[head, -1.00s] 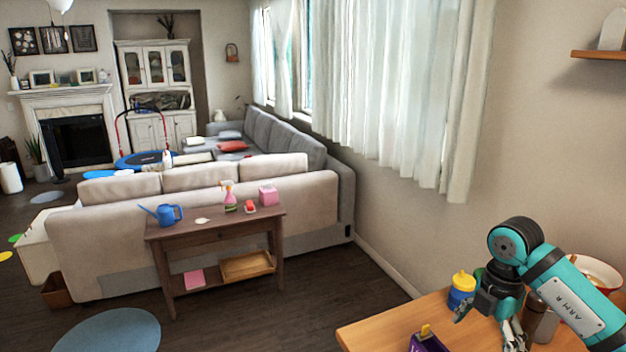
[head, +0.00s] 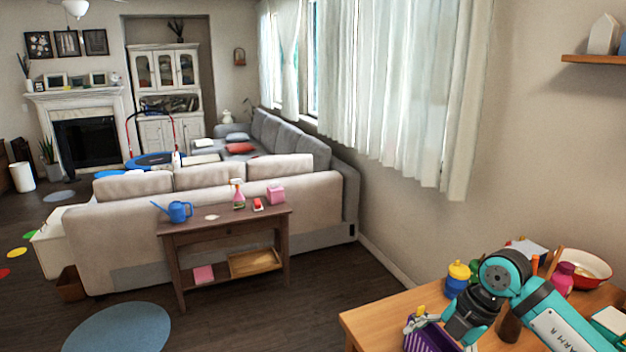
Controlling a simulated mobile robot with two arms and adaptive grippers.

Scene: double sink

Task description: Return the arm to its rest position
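My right arm (head: 550,322) is teal and black and comes in from the lower right over the wooden table. My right gripper (head: 442,331) points down toward the front of the table with its two fingers spread apart. It is in front of or above a purple container (head: 428,341); I cannot tell whether they touch. Nothing is seen held between the fingers. The lower fingertip is close to the bottom edge of the view. My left arm and gripper are not in view.
The wooden table (head: 375,325) holds a yellow-lidded blue jar (head: 457,278), a pink bottle (head: 562,279) and a red-rimmed bowl (head: 588,266) near the arm. A console table (head: 225,228) stands behind the beige sofa (head: 110,235).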

